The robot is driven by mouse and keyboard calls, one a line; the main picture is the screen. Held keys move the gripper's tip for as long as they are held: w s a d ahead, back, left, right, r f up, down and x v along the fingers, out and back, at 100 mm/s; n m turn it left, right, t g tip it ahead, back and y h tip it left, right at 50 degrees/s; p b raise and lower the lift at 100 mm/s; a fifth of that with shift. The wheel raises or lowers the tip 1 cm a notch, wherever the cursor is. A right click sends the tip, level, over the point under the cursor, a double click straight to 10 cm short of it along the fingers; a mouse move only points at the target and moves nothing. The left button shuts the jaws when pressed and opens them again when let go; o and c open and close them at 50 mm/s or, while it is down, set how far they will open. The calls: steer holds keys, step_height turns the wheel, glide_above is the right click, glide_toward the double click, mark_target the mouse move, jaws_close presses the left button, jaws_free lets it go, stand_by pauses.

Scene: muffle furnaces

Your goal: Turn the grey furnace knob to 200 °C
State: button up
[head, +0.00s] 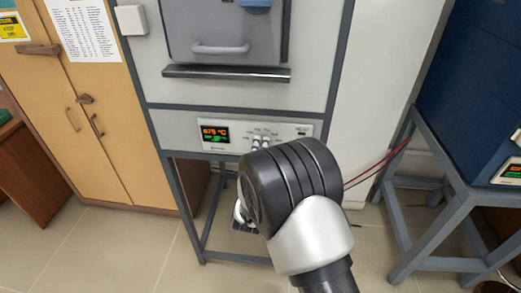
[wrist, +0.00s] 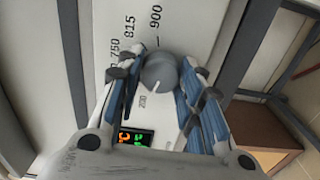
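The grey knob (wrist: 159,72) sits on the pale panel and shows in the wrist view between the fingertips of my gripper (wrist: 160,75). The fingers straddle it with narrow gaps, and contact is not clear. Its white pointer line is toward the bottom of the picture, slightly left, near a small faint label that looks like 200. Larger labels 750, 815 and 900 stand above and left of it. In the head view the furnace (head: 225,48) has a control panel (head: 290,131) with a lit display (head: 215,134) reading about 875 °C.
A tan cabinet (head: 70,130) stands left of the furnace. A blue furnace (head: 480,85) on a grey stand (head: 430,215) is at the right. Red cables (head: 378,166) run between. The display (wrist: 132,138) lies below the knob in the wrist view.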

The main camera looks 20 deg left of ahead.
steer(key=o, duration=0.4)
steer(key=v, duration=1.2)
steer(key=shift+d+r, duration=0.1)
